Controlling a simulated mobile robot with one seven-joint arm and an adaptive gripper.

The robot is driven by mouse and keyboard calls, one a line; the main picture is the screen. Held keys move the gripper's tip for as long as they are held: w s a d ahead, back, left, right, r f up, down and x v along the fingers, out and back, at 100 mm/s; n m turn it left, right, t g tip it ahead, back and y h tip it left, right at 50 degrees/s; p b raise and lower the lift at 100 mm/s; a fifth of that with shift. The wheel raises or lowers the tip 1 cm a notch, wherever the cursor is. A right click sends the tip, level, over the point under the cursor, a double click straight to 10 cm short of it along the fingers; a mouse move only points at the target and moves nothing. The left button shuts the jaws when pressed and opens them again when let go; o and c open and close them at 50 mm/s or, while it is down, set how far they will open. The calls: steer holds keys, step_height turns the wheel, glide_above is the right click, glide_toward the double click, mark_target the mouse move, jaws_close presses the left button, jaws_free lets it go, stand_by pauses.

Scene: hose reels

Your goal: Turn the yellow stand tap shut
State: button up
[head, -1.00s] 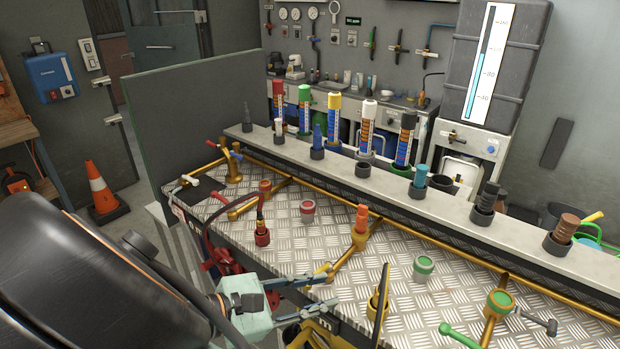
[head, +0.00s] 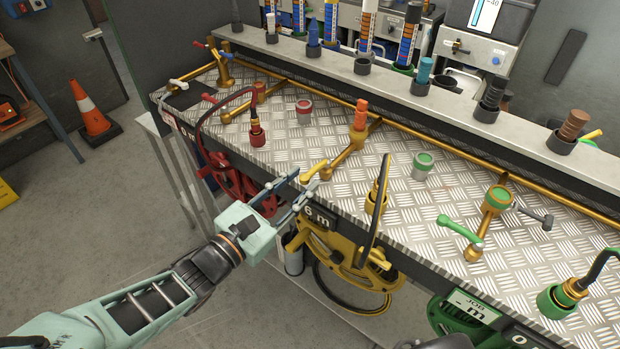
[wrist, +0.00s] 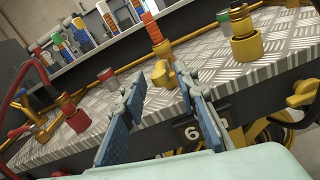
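The yellow stand tap (head: 313,171) is at the front edge of the metal bench, at the near end of a brass branch pipe, with its yellow lever slanting up to the right. In the wrist view the yellow tap (wrist: 161,73) shows just beyond and between my fingertips. My gripper (head: 306,183) is open, its two blue-grey fingers reaching from the lower left to the tap. The wrist view shows the gripper (wrist: 160,84) with nothing held between the fingers. Whether a finger touches the lever is unclear.
A yellow hose reel (head: 355,255) hangs below the bench edge, and a red reel (head: 237,180) to the left. A yellow hose end (head: 376,195) stands right of the tap. A green lever (head: 459,229) is further right. Floor at left is open, with a cone (head: 91,113).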

mark_target(316, 170)
steer(key=shift+b+x, duration=0.65)
steer(key=shift+x, duration=1.25)
jaws_close()
